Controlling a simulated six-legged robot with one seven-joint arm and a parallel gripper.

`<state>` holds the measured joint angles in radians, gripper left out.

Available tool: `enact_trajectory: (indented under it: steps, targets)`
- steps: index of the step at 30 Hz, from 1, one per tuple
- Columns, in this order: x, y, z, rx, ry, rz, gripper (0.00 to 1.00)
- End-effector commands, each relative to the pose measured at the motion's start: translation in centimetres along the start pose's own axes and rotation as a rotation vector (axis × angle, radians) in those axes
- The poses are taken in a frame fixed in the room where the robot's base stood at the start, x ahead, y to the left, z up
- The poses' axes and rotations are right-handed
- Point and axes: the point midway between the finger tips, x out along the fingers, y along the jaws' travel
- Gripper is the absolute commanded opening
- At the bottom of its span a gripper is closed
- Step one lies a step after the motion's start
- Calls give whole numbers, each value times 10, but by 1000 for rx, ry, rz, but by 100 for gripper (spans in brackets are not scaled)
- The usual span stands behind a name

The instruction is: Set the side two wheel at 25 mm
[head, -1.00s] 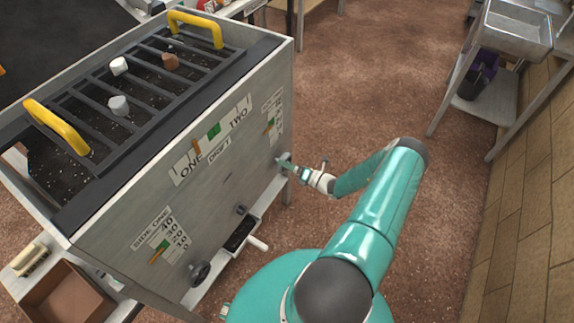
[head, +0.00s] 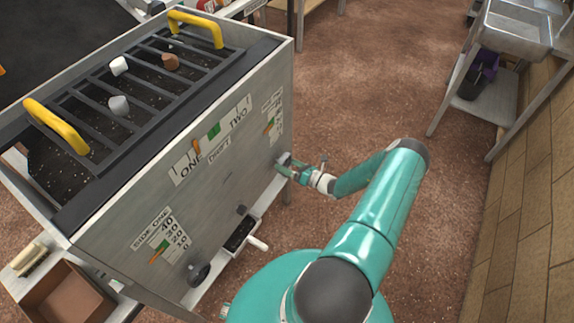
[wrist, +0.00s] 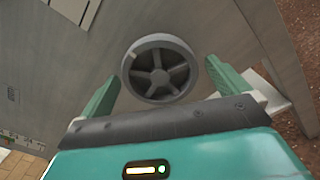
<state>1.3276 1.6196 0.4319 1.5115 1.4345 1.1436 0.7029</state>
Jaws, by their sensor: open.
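The side two wheel (wrist: 158,68) is a grey spoked handwheel on the box's metal side in the wrist view. My gripper (wrist: 162,72) is open, its green fingers on either side of the wheel's lower rim. A small gap seems to show on each side; I cannot tell if either finger touches. In the head view my gripper (head: 286,162) is at the far end of that side and hides most of the wheel. The side two scale (head: 272,115) above it has an orange and a green mark. Its numbers are too small to read.
The side one wheel (head: 198,273) and side one scale (head: 160,236) are on the near end of the same panel. A drift scale (head: 212,140) is between them. Open floor (head: 350,90) lies to the right.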

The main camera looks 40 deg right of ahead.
Motion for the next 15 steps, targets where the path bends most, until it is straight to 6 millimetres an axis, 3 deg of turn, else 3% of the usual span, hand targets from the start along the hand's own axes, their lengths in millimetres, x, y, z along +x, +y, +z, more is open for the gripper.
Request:
enact_trajectory:
  steps: [15]
  targets:
    - [-28, 0, 0, 0, 0, 0, 100]
